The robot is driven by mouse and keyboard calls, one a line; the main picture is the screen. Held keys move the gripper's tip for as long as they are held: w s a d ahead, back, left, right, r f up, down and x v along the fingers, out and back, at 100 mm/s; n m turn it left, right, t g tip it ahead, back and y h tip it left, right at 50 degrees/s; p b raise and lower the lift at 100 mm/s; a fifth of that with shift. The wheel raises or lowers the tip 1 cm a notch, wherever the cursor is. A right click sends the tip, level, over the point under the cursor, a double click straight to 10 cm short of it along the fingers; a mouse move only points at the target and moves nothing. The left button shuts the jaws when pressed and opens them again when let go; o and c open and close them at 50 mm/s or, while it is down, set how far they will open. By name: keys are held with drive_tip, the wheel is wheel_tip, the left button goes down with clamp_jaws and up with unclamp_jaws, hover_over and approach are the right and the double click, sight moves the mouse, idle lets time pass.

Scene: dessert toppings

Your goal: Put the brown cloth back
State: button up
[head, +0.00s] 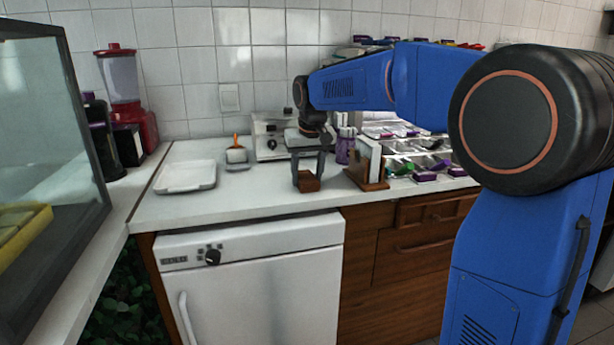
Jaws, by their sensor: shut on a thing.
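My gripper (308,172) points down over the white counter, near its front edge. Its two fingers are on either side of a small brown block-like thing (307,184), which looks like the folded brown cloth. The gripper is shut on it. The brown thing is at or just above the counter top; I cannot tell if it touches. Its upper part is partly hidden by the fingers.
A white tray (186,177) lies at the left of the counter (235,198). A wooden holder (368,170) is close on the right, then topping containers (420,155). Counter between tray and gripper is free.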

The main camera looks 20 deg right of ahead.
sight(310, 181)
drive_tip(key=o, duration=1.1)
drive_tip(key=shift+f, duration=0.15)
drive_tip(key=shift+v, duration=6.2)
